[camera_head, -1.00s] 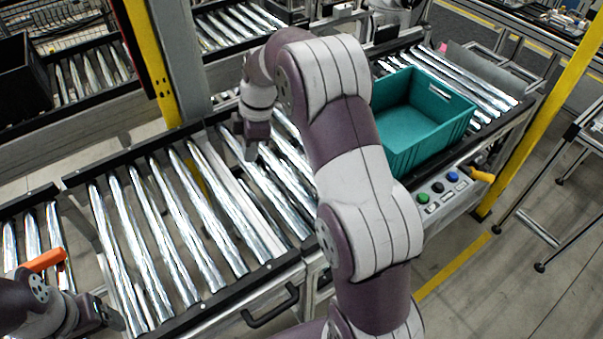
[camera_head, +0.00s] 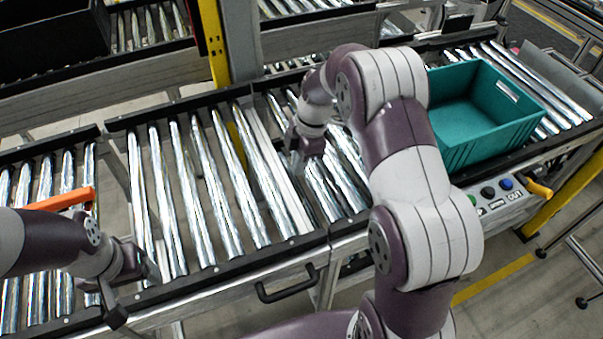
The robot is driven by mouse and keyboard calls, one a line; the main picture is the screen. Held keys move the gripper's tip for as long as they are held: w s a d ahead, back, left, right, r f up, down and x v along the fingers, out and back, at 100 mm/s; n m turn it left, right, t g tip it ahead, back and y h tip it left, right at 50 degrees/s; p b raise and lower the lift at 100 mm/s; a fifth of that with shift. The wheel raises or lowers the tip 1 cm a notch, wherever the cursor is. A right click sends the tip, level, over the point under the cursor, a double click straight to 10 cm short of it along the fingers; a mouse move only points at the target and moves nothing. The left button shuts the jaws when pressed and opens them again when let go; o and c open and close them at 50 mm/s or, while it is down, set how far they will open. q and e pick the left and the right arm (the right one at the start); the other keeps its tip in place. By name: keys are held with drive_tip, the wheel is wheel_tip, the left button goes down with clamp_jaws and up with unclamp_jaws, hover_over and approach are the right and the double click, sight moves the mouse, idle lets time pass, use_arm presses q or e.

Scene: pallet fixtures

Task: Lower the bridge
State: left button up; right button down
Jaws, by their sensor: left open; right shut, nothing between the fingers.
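The bridge is the middle roller section, with a silver front rail (camera_head: 232,277) and a black handle (camera_head: 287,284) on its front side. It lies about flat, roughly in line with the roller sections on both sides; I cannot tell a small height difference. My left gripper (camera_head: 132,290) is open and empty at the bridge's front left corner, left of the handle. My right gripper (camera_head: 297,160) is shut and empty over the rollers by the bridge's right end. My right arm hides part of the right conveyor.
A teal crate (camera_head: 462,157) stands on the right conveyor, above a panel of coloured buttons (camera_head: 490,193). An orange bar (camera_head: 62,199) lies over the left rollers behind my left arm. A yellow post (camera_head: 213,45) stands behind the bridge. A gap separates bridge and left section.

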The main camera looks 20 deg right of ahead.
use_arm(q)
drive_tip(key=shift+r+p, duration=0.35)
drive_tip(key=shift+r, duration=0.35)
use_arm(e)
drive_tip(key=f, duration=0.2)
drive_tip(key=shift+d+f, duration=0.35)
drive_tip(key=shift+a, duration=0.1)
use_arm(q)
drive_tip(key=shift+f, duration=0.1)
use_arm(e)
drive_tip(key=shift+f, duration=0.1)
drive_tip(key=f+b, duration=0.2)
drive_tip(key=d+f+b, duration=0.1)
drive_tip(key=f+b, duration=0.1)
drive_tip(key=f, duration=0.1)
drive_tip(key=d+f+b, duration=0.1)
drive_tip(key=f+b, duration=0.1)
drive_tip(key=shift+f, duration=0.15)
use_arm(q)
drive_tip(key=f, duration=0.2)
drive_tip(key=d+f, duration=0.1)
drive_tip(key=f, duration=0.2)
drive_tip(key=shift+f, duration=0.2)
